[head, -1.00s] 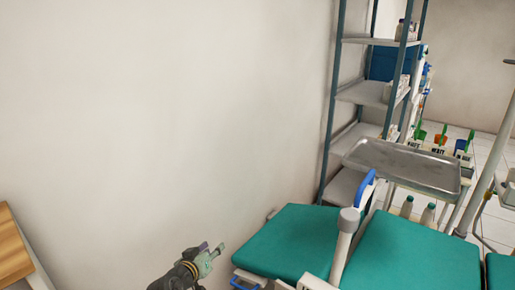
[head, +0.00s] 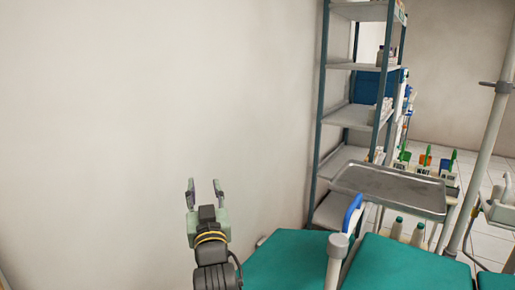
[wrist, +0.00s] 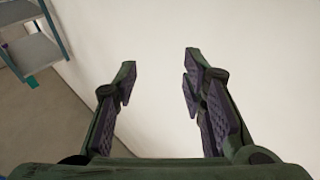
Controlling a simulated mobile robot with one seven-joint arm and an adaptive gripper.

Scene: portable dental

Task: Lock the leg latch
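My gripper (head: 204,186) is raised in front of the white wall, at the left end of the teal dental chair (head: 285,262). Its two fingers are spread apart and point up. In the wrist view my gripper (wrist: 160,72) is open with nothing between the fingers, only wall behind. A blue curved handle (head: 352,213) stands at the chair's far side, right of my gripper and apart from it. I cannot make out a leg latch in either current view; the lower parts of the chair are out of frame or hidden.
A metal tray (head: 390,188) stands behind the chair. A shelf rack (head: 363,65) with bottles is against the wall; its corner also shows in the wrist view (wrist: 35,48). A pale post (head: 335,262) rises beside the pads. The space before the left wall is clear.

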